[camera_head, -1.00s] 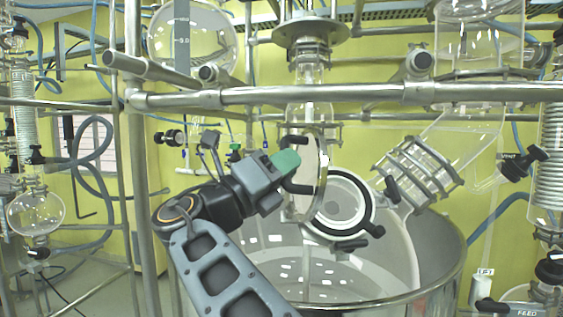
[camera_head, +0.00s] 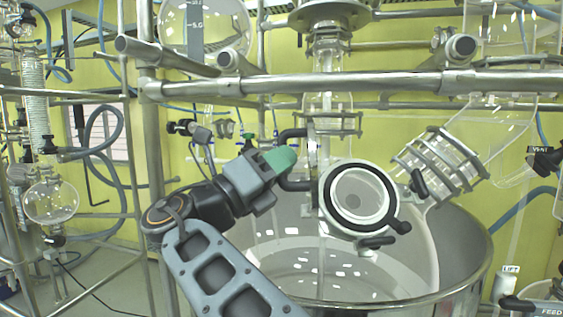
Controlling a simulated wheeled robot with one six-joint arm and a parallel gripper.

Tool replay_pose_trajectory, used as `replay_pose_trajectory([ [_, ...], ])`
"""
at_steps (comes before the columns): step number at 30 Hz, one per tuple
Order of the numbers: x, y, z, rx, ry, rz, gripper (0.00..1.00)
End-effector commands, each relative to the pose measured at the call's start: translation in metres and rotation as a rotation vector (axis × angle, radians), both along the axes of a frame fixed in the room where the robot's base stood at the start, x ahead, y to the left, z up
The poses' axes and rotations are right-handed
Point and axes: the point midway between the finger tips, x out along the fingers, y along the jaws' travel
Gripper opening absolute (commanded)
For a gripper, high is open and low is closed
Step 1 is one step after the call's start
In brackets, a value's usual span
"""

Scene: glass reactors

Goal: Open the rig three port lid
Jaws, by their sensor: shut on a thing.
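The port lid (camera_head: 313,158) is swung away from its port and appears nearly edge-on, as a thin upright disc. Its black C-shaped handle (camera_head: 294,133) points left. My gripper (camera_head: 282,160), with green fingertips, is shut on this handle from the left; the fingertips hide the handle's middle. The port (camera_head: 358,199) is a pale ring with a dark seal, right of the lid, and its round opening is uncovered. Black clamp knobs (camera_head: 376,242) stand at the port's rim.
A steel rail (camera_head: 320,86) crosses above my gripper, and an upright post (camera_head: 152,150) stands to its left. A wide metal vessel (camera_head: 470,280) surrounds the glass below. A clamped glass neck (camera_head: 440,165) is close right of the port.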

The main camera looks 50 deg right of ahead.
Motion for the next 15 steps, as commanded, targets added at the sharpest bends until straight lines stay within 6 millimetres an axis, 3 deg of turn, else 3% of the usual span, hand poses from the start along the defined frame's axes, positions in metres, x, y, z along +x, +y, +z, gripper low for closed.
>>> replay_pose_trajectory([
  [5,0.0013,-0.0003,-0.0027,0.003,0.001,0.002,0.00],
  [6,0.0012,-0.0003,-0.0028,0.003,0.001,0.002,0.19],
  [13,0.0008,-0.0003,-0.0020,0.003,0.001,0.001,0.41],
  [15,0.0006,-0.0003,-0.0017,0.002,0.001,0.000,0.43],
])
